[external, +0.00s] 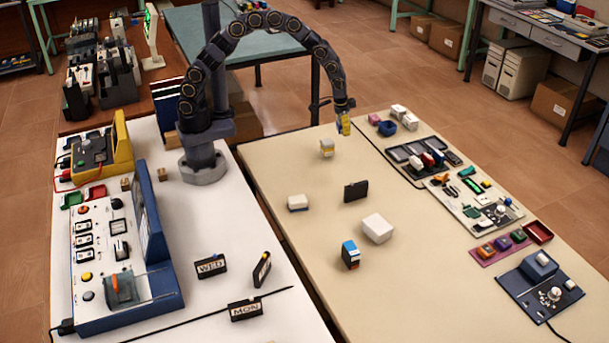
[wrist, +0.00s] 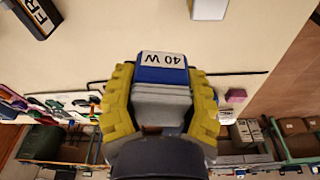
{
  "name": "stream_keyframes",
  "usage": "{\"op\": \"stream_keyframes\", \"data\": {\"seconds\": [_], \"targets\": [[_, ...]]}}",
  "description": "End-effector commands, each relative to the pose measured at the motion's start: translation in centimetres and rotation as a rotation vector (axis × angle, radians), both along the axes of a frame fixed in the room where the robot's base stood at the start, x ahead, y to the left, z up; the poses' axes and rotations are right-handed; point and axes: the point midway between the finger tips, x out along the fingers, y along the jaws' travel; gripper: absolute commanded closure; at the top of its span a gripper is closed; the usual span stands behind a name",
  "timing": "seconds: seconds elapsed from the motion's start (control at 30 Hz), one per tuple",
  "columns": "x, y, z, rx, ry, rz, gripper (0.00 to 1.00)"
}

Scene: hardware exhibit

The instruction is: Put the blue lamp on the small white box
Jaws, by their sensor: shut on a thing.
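My gripper (external: 344,122) hangs above the far part of the beige table. In the wrist view its yellow fingers (wrist: 160,100) are closed on the blue lamp (wrist: 160,75), a blue piece with a white "40 W" label. In the external view the lamp is mostly hidden by the fingers. A small white box (external: 298,202) lies near the table's left edge. A larger white box (external: 377,228) sits nearer the middle. A small pale block (external: 327,147) is just left of and below my gripper; a whitish block (wrist: 208,8) shows at the top of the wrist view.
A black block (external: 356,190) and a blue, white and red box (external: 350,255) stand on the beige table. Trays and small parts (external: 475,200) fill its right side. White blocks and a blue piece (external: 386,128) lie right of my gripper. The near middle is clear.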

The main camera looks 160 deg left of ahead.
Motion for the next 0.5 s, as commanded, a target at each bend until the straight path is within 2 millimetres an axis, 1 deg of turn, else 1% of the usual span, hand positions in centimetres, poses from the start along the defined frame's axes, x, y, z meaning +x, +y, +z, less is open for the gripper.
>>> {"op": "stream_keyframes", "data": {"seconds": [0.2,0.5], "targets": [[-0.6,-1.4,0.7,-0.001,0.001,0.0,0.88],[-0.7,-1.6,0.8,0.0,0.002,0.001,0.88]]}}
